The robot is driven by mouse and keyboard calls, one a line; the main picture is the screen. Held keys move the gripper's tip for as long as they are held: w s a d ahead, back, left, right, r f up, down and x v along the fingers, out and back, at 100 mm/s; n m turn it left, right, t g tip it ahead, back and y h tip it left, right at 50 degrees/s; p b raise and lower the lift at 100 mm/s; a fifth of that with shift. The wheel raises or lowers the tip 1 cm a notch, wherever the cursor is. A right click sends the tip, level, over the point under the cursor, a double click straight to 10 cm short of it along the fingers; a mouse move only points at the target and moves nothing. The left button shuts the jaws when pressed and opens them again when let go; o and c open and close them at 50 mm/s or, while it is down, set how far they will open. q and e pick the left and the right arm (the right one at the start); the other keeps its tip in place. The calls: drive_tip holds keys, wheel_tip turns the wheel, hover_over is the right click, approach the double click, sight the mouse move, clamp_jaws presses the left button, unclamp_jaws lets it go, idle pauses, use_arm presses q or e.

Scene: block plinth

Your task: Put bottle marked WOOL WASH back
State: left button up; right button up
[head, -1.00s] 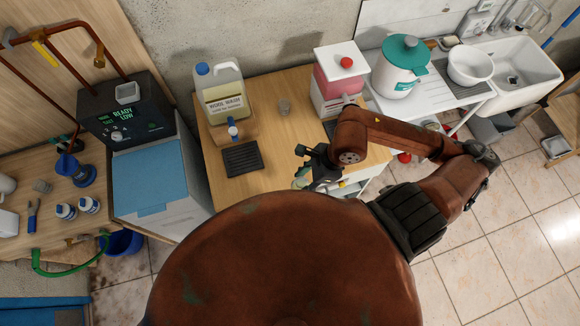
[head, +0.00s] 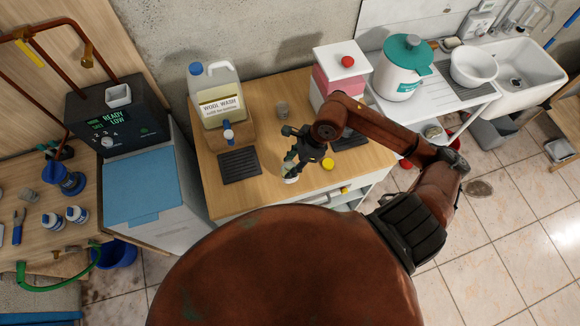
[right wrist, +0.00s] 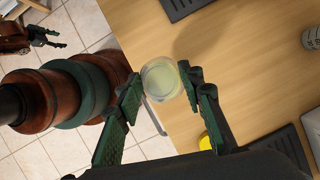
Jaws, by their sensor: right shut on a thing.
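The jug-shaped bottle marked WOOL WASH (head: 222,107) has a blue cap and pale yellow contents. In the right wrist view my right gripper (right wrist: 162,84) is shut on a small clear cup (right wrist: 160,78) with pale yellowish contents. The cup (head: 291,179) is partly hidden in the head view. A dark claw (right wrist: 45,37), apparently my left gripper, shows small in the right wrist view.
A black ribbed mat (head: 239,166) lies before the bottle, another (head: 350,143) further right. A yellow disc (head: 328,164) lies beside my right gripper. The counter middle is mostly clear.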

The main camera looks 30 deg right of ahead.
drive_tip(key=shift+w+f, duration=0.4)
drive_tip(key=shift+f, duration=0.05)
wheel_tip(320, 180, down, 3)
drive_tip(key=shift+w+d+p, duration=0.1)
drive_tip(key=shift+p, duration=0.35)
drive_tip(key=shift+f, duration=0.25)
drive_tip(key=o, duration=1.4)
drive_tip(key=shift+r, duration=0.1)
drive_tip(key=b+v, duration=0.1)
drive_tip(key=v, duration=1.1)
